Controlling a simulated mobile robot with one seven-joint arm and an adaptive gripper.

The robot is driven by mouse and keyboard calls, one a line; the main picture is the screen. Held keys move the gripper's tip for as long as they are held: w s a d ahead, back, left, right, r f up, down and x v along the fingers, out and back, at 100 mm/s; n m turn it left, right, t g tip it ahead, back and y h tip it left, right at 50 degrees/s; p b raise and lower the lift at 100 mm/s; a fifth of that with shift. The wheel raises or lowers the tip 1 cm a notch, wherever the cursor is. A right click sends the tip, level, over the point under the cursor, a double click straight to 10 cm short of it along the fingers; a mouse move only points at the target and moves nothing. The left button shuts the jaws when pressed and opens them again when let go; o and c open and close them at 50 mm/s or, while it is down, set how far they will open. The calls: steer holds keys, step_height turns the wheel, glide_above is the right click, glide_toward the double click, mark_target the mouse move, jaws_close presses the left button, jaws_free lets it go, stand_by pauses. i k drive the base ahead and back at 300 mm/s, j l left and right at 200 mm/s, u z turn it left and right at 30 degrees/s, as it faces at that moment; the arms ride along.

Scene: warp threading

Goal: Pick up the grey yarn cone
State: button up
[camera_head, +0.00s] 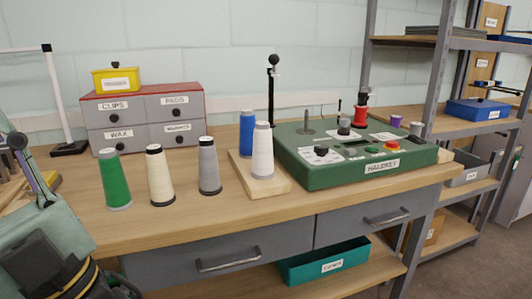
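The grey yarn cone (209,167) stands upright on the wooden bench, with a dark base and a dark top. It is to the right of the cream cone (159,176) and left of the wooden board (262,184), apart from both. My arm shows at the lower left, and what looks like part of my gripper (118,288) is cut off by the bottom edge. Its fingertips are out of the picture. It is well away from the grey cone, lower and to the left.
A green cone (117,182) stands at the left. A blue cone (247,134) and a white cone (262,152) stand on the board. A green machine (330,172) fills the right. A drawer box (146,120) stands behind. Bare bench lies before the cones.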

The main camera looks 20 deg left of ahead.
mark_target(211, 184)
steer(key=i+l, duration=0.55)
steer(key=i+l+u, duration=0.3)
steer(key=l+u, duration=0.15)
steer(key=l, duration=0.15)
steer(key=i+l+u, duration=0.2)
steer(key=l, duration=0.15)
steer(key=u, duration=2.2)
steer(key=i+l, duration=0.3)
steer(key=i, duration=0.15)
